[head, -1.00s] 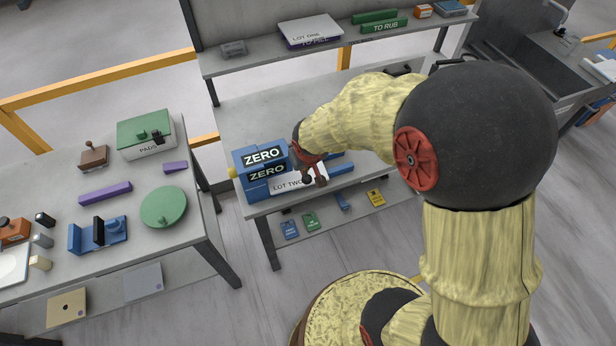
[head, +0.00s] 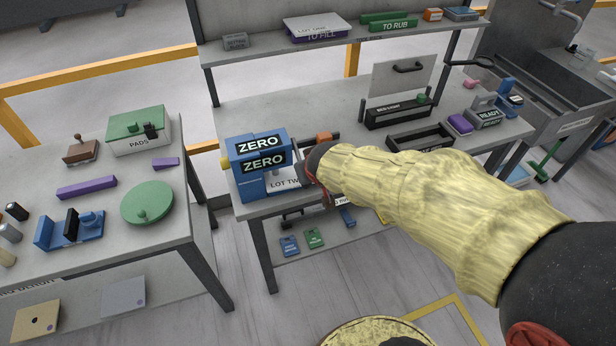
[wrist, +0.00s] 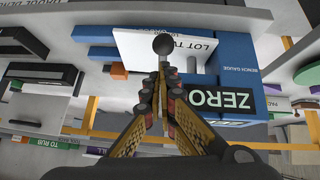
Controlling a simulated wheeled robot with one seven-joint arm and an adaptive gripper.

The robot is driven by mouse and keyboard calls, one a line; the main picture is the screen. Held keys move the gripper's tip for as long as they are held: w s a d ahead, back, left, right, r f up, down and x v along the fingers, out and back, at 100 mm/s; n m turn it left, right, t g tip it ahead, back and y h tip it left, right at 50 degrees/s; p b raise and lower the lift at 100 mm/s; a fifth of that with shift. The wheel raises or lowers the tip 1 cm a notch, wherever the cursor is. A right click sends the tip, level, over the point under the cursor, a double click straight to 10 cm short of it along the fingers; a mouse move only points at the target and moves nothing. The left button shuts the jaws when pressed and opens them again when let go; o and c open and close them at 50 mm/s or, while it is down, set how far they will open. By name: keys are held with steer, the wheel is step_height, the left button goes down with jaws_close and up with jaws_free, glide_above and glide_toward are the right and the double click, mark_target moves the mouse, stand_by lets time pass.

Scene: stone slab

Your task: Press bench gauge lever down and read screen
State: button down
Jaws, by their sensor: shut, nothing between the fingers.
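The blue bench gauge (head: 246,184) stands at the left end of the middle bench. Its dark screens (head: 263,161) read "ZERO". In the wrist view the gauge (wrist: 233,62) appears upside down, with a "ZERO" screen (wrist: 221,98). A dark round knob (wrist: 162,44), which looks like the lever's end, is just beyond my fingertips, in front of a white "LOT TWO" piece (wrist: 140,48). My gripper (wrist: 162,72) is shut and empty, close to the knob; I cannot tell whether they touch. In the head view my gripper (head: 312,178) is beside the gauge, and my arm hides the lever.
A black open frame (head: 421,136) and a black box (head: 398,115) with a raised panel sit further right on the bench. A shelf (head: 345,38) runs above the back. A side table (head: 185,222) stands at left with several items. The bench behind the gauge is clear.

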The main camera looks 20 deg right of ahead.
steer(key=shift+f+b, duration=1.15)
steer(key=shift+b, duration=0.35)
steer(key=shift+f, duration=0.15)
